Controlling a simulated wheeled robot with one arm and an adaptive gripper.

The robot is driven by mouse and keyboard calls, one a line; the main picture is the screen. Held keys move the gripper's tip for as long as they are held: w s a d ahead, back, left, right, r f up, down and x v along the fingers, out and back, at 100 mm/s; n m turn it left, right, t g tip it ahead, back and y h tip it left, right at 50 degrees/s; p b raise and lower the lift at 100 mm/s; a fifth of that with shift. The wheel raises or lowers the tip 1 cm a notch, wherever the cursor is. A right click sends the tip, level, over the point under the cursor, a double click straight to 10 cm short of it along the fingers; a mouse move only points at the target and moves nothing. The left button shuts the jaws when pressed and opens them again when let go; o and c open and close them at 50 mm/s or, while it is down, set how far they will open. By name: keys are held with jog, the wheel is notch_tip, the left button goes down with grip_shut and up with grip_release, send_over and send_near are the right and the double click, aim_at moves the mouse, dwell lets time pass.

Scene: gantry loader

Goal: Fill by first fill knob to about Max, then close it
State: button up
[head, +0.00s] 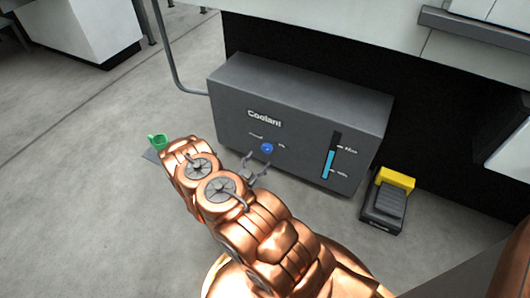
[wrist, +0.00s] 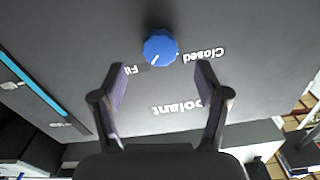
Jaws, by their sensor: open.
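The grey coolant box (head: 300,110) stands on the floor against the machine. Its blue fill knob (head: 267,148) is on the front face, and the knob (wrist: 161,47) is large in the wrist view. The knob's white mark points down-left there, toward the "Fill" label (wrist: 131,70); the "Closed" label (wrist: 203,54) is on the other side. The level gauge (head: 328,165) shows cyan up to just below the Max mark. My gripper (head: 257,166) is open in front of the knob. In the wrist view its fingers (wrist: 162,78) are apart, with the knob just beyond their tips.
A black pedal with a yellow cover (head: 395,180) sits on the floor right of the box. A grey pipe (head: 165,55) runs down left of the box. Open floor lies to the left.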

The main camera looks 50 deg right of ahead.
aim_at(266, 150)
jog(key=shift+b+x, duration=0.9)
jog(key=shift+x, duration=2.1)
jog(key=c, duration=1.2)
jog(key=shift+o, duration=0.2)
